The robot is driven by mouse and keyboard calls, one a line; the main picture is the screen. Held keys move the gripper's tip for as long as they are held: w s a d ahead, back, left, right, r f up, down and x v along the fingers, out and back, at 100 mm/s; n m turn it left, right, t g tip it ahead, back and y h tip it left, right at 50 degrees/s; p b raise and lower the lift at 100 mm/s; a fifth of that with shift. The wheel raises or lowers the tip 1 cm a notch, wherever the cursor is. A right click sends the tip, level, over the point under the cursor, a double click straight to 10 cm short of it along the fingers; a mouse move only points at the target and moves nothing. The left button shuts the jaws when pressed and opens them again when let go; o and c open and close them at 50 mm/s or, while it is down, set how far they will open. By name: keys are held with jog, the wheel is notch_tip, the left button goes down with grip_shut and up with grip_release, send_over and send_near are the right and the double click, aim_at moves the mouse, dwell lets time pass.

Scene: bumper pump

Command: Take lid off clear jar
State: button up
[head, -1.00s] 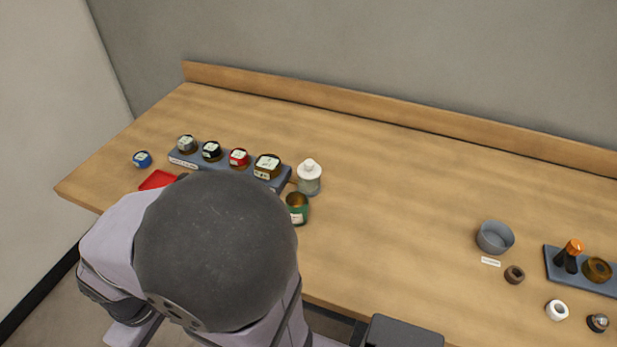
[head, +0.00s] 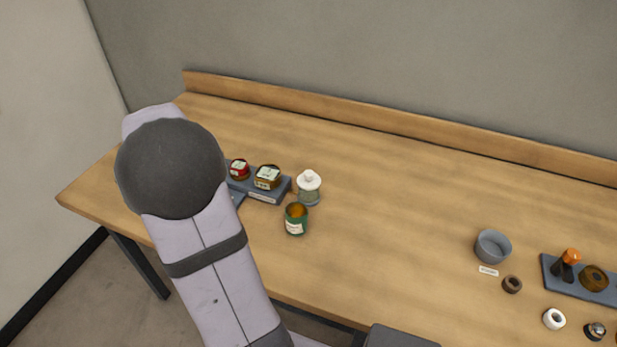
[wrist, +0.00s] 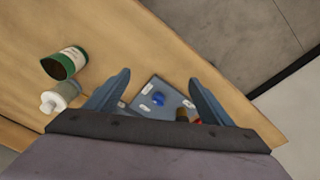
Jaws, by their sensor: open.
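The clear jar (head: 308,194) stands upright on the table right of the rack, with a white knobbed lid (head: 308,179) on it. In the wrist view the jar (wrist: 66,91) and its white lid (wrist: 51,101) show at the left, outside the fingers. My gripper (wrist: 160,78) is open and empty, apart from the jar and above the blue-grey rack area. In the head view my arm hides the gripper.
The rack (head: 265,193) holds small jars, partly hidden by my arm. A grey bowl (head: 493,246) and another rack (head: 580,280) are at the right. The middle of the table is clear.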

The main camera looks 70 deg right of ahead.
jog(key=s+d+r+m, duration=0.1)
jog(key=s+d+m, duration=0.1)
jog(key=d, duration=0.4)
jog(key=s+d+m, duration=0.3)
jog(key=d, duration=0.4)
jog(key=r+m+g+h+p, duration=0.1)
jog(key=r+m+g, duration=0.1)
jog(key=m, duration=0.3)
send_over(309, 173)
jog(key=w+a, duration=0.1)
jog(key=a, duration=0.1)
jog(key=shift+w+d+f, duration=0.1)
jog(key=shift+d+f, duration=0.1)
jog(key=shift+p+x, duration=0.45)
jog(key=shift+x, duration=0.6)
jog(key=shift+f+p, duration=0.55)
jog(key=shift+p, duration=0.1)
jog(key=shift+p+x, duration=0.8)
jog(key=shift+x, duration=1.25)
jog(key=shift+d, duration=0.1)
jog(key=c, duration=1.1)
